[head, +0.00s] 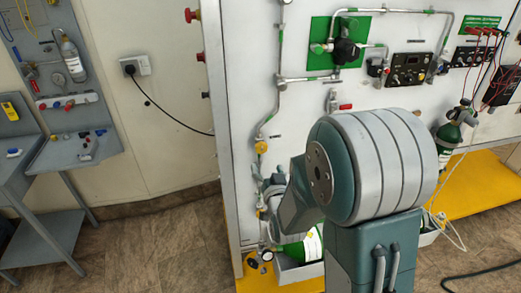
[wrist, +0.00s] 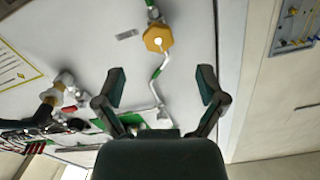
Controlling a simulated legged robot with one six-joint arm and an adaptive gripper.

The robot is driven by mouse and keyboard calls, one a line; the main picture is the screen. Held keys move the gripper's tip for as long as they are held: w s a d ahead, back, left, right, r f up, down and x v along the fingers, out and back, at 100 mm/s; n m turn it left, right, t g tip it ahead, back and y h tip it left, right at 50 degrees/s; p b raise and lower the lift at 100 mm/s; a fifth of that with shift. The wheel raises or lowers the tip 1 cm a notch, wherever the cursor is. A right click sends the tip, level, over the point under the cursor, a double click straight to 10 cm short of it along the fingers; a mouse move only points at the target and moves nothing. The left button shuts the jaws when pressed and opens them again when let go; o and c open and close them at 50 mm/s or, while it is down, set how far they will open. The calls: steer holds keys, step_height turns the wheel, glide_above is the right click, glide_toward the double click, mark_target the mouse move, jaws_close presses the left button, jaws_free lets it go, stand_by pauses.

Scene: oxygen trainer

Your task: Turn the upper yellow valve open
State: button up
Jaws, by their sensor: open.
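The upper yellow valve (head: 262,147) sits on a thin vertical pipe near the left edge of the white panel in the head view. In the wrist view a yellow knob (wrist: 158,38), which looks like the same valve, faces the camera beyond the fingertips. My gripper (wrist: 161,84) is open and empty, its two fingers spread apart. The knob lies ahead of the gap and no finger touches it. In the head view my arm hides most of the gripper. A lower yellow fitting (head: 262,211) shows partly beside my arm.
A bent pipe (wrist: 157,75) runs from the knob along the panel. A green plate with fittings (head: 322,32) and a black control box (head: 409,69) are on the panel. Open floor lies to the left.

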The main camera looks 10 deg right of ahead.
mark_target(262, 151)
steer(key=w, duration=0.8)
steer(key=shift+w+d, duration=0.1)
steer(key=shift+d, duration=0.2)
steer(key=shift+w+a, duration=0.1)
steer(key=shift+w, duration=0.1)
steer(key=shift+a, duration=0.1)
steer(key=shift+a, duration=0.1)
steer(key=c, duration=1.1)
